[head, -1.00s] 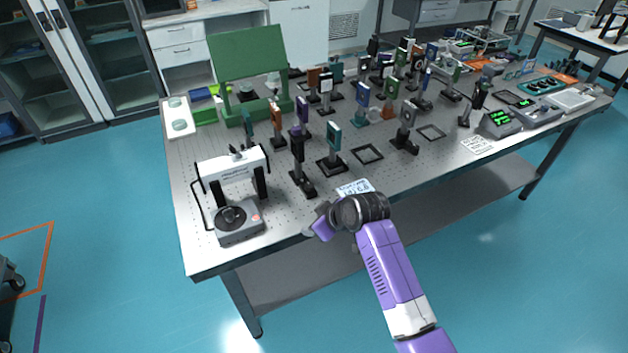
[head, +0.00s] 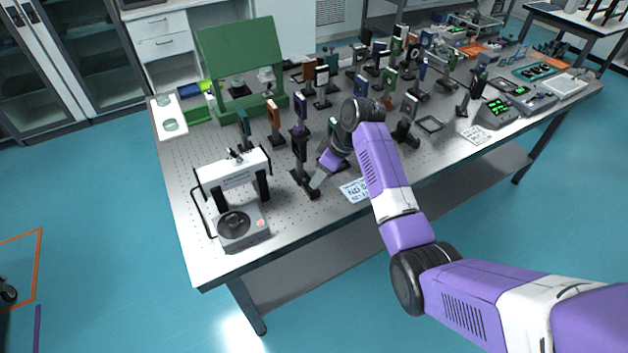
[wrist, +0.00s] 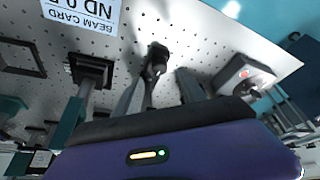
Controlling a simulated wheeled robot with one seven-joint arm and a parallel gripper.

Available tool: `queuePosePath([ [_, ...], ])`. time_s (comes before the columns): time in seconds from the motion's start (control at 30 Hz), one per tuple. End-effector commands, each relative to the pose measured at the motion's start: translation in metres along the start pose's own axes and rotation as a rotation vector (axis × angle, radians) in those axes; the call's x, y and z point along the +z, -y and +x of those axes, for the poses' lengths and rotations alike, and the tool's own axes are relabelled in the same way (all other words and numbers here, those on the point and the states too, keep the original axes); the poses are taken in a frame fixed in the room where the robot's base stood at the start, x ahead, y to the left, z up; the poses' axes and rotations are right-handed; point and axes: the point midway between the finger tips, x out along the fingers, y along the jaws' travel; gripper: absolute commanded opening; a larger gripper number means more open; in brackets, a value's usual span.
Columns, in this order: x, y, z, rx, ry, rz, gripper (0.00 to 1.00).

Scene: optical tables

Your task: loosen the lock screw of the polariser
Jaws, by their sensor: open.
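A black post-mounted optic (head: 299,145) stands near the front edge of the table, on a long black base (head: 304,187). I cannot tell from its look whether it is the polariser. No lock screw can be made out. My gripper (head: 316,183) is low, just right of this post and close to its base; contact cannot be told. In the wrist view my gripper (wrist: 160,85) has its two fingers apart, with a black base (wrist: 157,57) showing between and beyond them. A teal mount (wrist: 70,122) on a black base stands to the left there.
A beam card (head: 355,190) lies right of my gripper. A grey device with a white arch (head: 232,175) stands to the left. Several post-mounted optics crowd the table behind, with a green stand (head: 240,55) at the back. The front strip of the table (head: 290,230) is clear.

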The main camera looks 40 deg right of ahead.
Motion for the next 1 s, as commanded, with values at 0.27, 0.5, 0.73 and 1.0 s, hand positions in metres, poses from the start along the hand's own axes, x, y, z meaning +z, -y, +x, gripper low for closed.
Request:
queuePosePath([
  [0.27,0.000,0.000,0.039,-0.001,0.001,-0.001,0.48],
  [0.5,0.000,0.000,0.051,0.001,0.000,-0.001,0.48],
  [0.73,0.000,0.000,0.051,0.002,-0.001,-0.001,0.42],
  [1.0,0.000,0.000,0.050,0.001,-0.001,0.000,0.00],
])
